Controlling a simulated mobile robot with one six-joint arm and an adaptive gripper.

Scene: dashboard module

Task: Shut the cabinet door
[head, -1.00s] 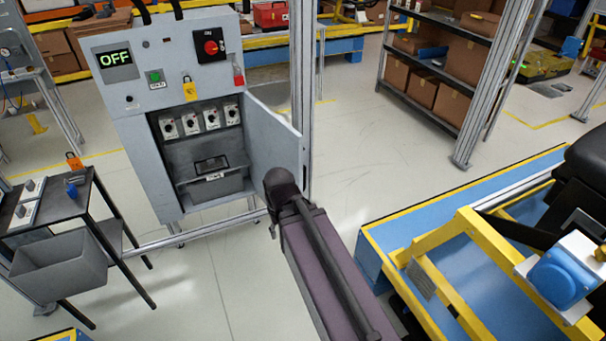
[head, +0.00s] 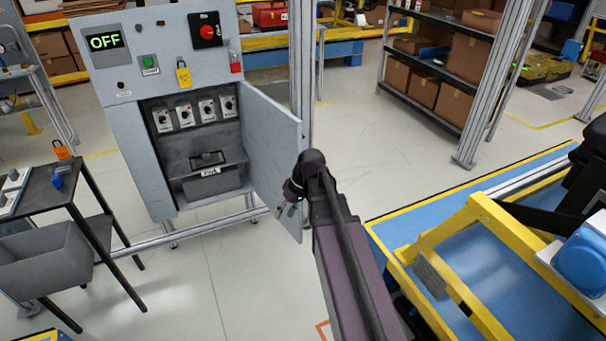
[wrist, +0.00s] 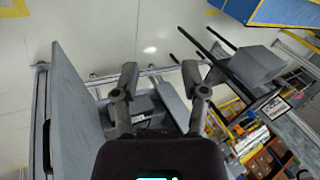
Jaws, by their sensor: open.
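The grey cabinet (head: 130,128) stands left of centre in the head view, with its door (head: 270,150) hinged on the right side and swung wide open. Inside are several white switches and a shelf with a grey bin. My gripper (head: 286,208) is in front of the door's lower part, partly hidden behind my arm; I cannot tell whether it touches the door. In the wrist view my gripper (wrist: 165,85) has its two fingers spread with nothing between them. The door (wrist: 75,105) shows to the left of the fingers, with a dark handle at its left edge.
A dark side table (head: 45,190) with a grey bin (head: 60,262) stands left of the cabinet. A blue platform with a yellow frame (head: 450,270) is at the right. A metal post (head: 302,60) rises behind the door. Floor in front of the cabinet is clear.

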